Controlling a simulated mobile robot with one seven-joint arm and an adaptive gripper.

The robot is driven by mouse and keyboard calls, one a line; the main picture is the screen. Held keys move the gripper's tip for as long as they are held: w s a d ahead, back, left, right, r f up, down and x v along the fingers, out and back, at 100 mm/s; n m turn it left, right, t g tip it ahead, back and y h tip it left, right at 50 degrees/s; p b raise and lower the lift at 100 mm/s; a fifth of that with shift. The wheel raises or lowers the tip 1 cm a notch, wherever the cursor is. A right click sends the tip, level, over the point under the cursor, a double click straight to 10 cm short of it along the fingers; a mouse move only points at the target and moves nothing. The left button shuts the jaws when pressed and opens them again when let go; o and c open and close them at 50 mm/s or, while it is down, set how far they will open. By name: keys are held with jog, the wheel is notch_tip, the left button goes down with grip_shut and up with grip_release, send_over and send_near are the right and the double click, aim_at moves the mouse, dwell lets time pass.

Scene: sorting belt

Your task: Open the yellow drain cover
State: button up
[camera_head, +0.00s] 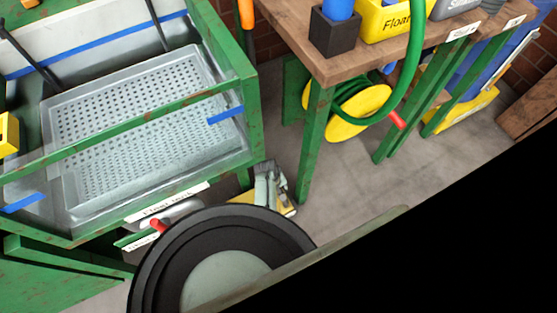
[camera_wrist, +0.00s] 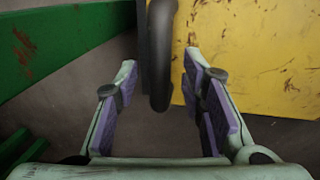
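The yellow drain cover (camera_wrist: 265,60) fills the upper right of the wrist view, scratched and marked with dark stains. A black curved handle (camera_wrist: 160,60) stands at its left edge. My gripper (camera_wrist: 160,76) is open, with a purple-padded finger on each side of the handle in the picture. Clear gaps show between the handle and both fingers, and I cannot tell how deep it sits between them. In the head view my gripper (camera_head: 270,180) is partly hidden behind my arm, beside a small visible part of the yellow cover (camera_head: 245,197) under the sorting tank.
A green frame holds a perforated tray (camera_head: 140,125) above left of my gripper. A small red handle (camera_head: 158,226) sticks out below it. A wooden table (camera_head: 345,70) on green legs stands right, with a yellow hose reel (camera_head: 345,122) beneath. Grey floor between them is clear.

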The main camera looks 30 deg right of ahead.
jog(key=shift+r, duration=0.1)
notch_tip(320, 180, up, 12)
jog(key=a, duration=0.2)
jog(key=shift+a+f, duration=0.15)
jog(key=shift+f, duration=0.05)
dwell(0.3)
dwell(0.4)
